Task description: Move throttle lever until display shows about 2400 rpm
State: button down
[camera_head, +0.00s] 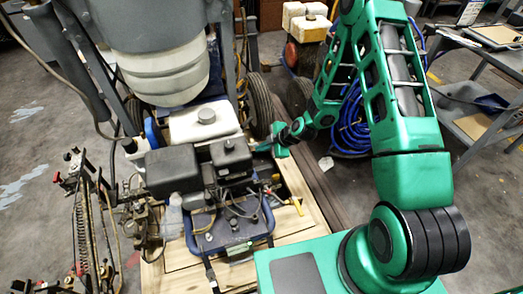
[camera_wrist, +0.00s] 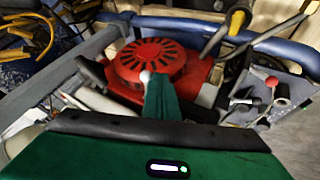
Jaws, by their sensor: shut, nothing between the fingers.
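My gripper (camera_wrist: 160,92) shows as green fingers, closed together and empty, in front of the red engine cover (camera_wrist: 152,62) in the wrist view. A small pale knob (camera_wrist: 145,76) shows right beside the fingertips; I cannot tell whether they touch it. A lever with a red ball (camera_wrist: 271,82) stands to the right, apart from the fingers. I cannot tell which of these is the throttle lever. In the head view my gripper (camera_head: 262,147) is at the right side of the engine (camera_head: 230,160). No rpm reading is legible in either view.
A white tank (camera_head: 203,122) and a black box (camera_head: 172,171) sit close around the engine. A yellow-handled lever (camera_wrist: 238,20) rises behind the red cover. A blue frame tube (camera_wrist: 290,52) runs along the back. A grey cart (camera_head: 480,120) stands at the right.

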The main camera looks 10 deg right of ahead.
jog(key=w, duration=0.1)
jog(key=w+d+n, duration=0.1)
jog(key=shift+w+g+y, duration=0.3)
jog(key=shift+a, duration=0.1)
dwell(0.3)
